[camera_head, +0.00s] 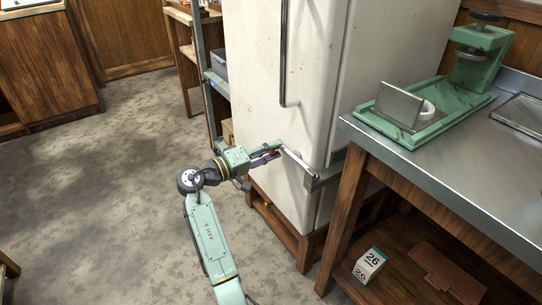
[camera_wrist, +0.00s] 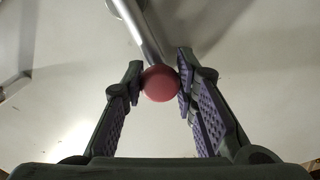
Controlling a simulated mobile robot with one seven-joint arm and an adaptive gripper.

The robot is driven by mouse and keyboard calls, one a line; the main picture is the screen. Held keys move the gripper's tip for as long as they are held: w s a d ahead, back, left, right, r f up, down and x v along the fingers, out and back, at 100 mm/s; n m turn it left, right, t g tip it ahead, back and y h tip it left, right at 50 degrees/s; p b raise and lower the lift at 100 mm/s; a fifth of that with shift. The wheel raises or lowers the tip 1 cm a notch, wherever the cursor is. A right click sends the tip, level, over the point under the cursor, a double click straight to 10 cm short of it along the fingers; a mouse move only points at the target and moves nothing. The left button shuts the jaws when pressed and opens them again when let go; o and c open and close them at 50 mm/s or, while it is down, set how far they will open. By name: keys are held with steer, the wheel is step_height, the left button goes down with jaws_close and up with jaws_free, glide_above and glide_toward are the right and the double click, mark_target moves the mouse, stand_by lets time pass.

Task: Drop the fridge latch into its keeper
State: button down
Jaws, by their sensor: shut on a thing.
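The fridge (camera_head: 275,85) is cream white, with a long vertical handle on its door. The latch (camera_head: 298,161) is a slim metal bar low on the fridge. It runs from my gripper down to the right, to a metal bracket at the fridge corner (camera_head: 326,177). In the wrist view the latch bar (camera_wrist: 138,27) ends in a round red knob (camera_wrist: 160,84). My gripper (camera_head: 273,153) is shut on this knob, with a fingertip on each side, also in the wrist view (camera_wrist: 160,87). I cannot tell which fitting is the keeper.
A metal-topped bench (camera_head: 454,165) stands close on the right, with a green press (camera_head: 430,105) on it. A small box marked 26 (camera_head: 369,265) sits on the bench's lower shelf. A shelf rack (camera_head: 207,85) stands left of the fridge. The floor on the left is clear.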

steer(key=shift+r+m, duration=0.15)
steer(key=shift+m, duration=0.15)
steer(key=c, duration=1.2)
jaws_free()
steer(key=shift+c, duration=0.2)
steer(key=shift+a, duration=0.1)
steer(key=v, duration=1.2)
